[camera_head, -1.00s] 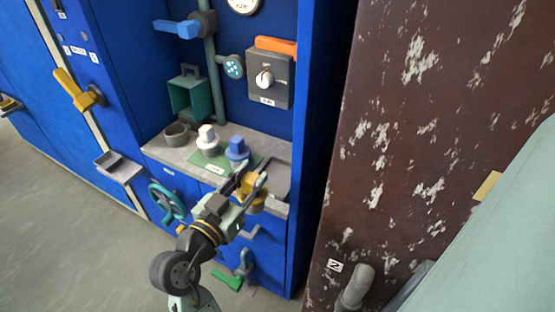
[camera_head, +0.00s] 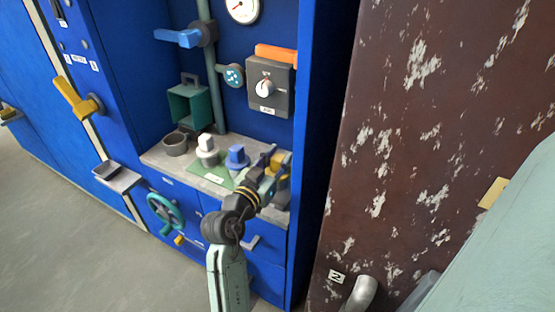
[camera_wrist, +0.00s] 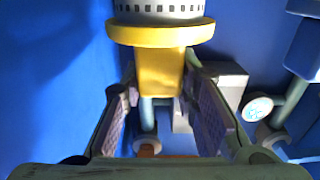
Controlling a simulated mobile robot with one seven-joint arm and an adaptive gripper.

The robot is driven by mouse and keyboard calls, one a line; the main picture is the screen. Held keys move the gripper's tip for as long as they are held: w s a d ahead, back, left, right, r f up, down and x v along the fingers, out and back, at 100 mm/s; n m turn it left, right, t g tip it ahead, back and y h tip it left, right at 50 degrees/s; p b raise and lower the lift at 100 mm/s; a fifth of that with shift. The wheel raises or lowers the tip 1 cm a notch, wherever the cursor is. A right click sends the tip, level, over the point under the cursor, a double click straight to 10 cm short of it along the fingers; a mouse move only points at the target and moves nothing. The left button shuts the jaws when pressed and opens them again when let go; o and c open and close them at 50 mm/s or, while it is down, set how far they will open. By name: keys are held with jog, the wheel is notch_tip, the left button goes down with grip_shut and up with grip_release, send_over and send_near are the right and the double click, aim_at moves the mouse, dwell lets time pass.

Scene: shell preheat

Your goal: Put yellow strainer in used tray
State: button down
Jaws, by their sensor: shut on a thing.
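My gripper (camera_head: 272,162) is shut on the yellow strainer (camera_head: 283,163) at the right end of the grey counter. In the wrist view, the strainer (camera_wrist: 158,72) is between my two fingers (camera_wrist: 160,105). It has a yellow block, a wide yellow flange and a grey slotted part beyond. The dark tray at the counter's right end is mostly hidden behind my gripper and the strainer, and its label cannot be read. I cannot tell whether the strainer touches the tray.
A white-topped strainer (camera_head: 206,146) and a blue-topped one (camera_head: 237,158) stand on a green mat (camera_head: 214,175), left of my gripper. A grey cup (camera_head: 174,144) is further left. A switch box (camera_head: 268,88) is on the back wall. The blue cabinet side (camera_head: 311,150) closes the right.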

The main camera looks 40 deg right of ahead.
jog(key=shift+f, duration=0.6)
jog(key=shift+f, duration=0.1)
jog(key=shift+f, duration=0.1)
jog(key=c, duration=1.3)
grip_release()
